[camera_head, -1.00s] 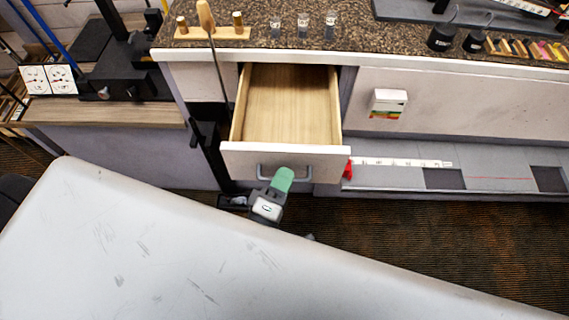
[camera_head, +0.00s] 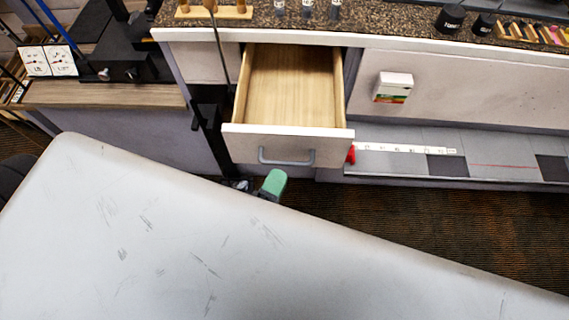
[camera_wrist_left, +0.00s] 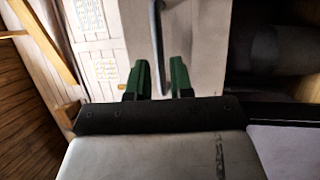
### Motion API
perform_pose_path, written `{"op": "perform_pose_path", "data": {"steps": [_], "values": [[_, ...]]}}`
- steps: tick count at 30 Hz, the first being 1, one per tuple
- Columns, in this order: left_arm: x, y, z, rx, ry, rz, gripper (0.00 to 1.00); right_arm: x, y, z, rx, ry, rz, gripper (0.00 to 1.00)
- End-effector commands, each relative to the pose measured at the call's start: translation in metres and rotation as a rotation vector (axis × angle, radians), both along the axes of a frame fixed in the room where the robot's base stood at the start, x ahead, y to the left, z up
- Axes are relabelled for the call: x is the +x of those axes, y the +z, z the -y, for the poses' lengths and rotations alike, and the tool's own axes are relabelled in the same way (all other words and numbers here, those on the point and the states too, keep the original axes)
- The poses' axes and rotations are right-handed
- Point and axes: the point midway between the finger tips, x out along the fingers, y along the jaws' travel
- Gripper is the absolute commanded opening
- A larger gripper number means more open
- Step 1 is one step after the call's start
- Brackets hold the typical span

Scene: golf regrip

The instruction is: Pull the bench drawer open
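The bench drawer (camera_head: 333,146) stands well open, its pale wooden inside showing empty. Its grey bar handle (camera_head: 287,162) is on the white front and also shows in the left wrist view (camera_wrist_left: 157,40). My left gripper (camera_head: 273,184), with green fingers, is just below and nearer than the handle, apart from it in the head view. In the left wrist view the two fingers (camera_wrist_left: 160,80) are spread, with the handle bar seen between and ahead of them, touching neither finger. My right gripper is not in view.
The speckled countertop (camera_head: 400,32) holds a wooden rack (camera_head: 215,13), small cups and black pots (camera_head: 450,19). A grey low shelf (camera_head: 400,162) with a white ruler strip lies right of the drawer. Dark carpet (camera_head: 420,215) shows between bench and the white surface.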

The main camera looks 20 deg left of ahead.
Motion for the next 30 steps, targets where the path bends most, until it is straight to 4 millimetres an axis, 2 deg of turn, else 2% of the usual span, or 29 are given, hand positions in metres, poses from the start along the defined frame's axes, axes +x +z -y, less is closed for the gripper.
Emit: {"op": "perform_pose_path", "data": {"steps": [3,10,15,30], "values": [[-0.026,-0.007,-0.003,0.002,-0.003,-0.003,0.22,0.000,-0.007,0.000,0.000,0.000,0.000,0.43],[-0.056,-0.010,-0.007,0.000,0.000,-0.001,0.22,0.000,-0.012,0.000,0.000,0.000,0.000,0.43],[-0.061,-0.010,-0.007,0.000,0.000,0.001,0.22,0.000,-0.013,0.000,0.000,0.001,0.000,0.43],[-0.061,-0.012,-0.007,0.007,-0.002,0.000,0.22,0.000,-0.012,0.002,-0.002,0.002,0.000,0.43]]}}
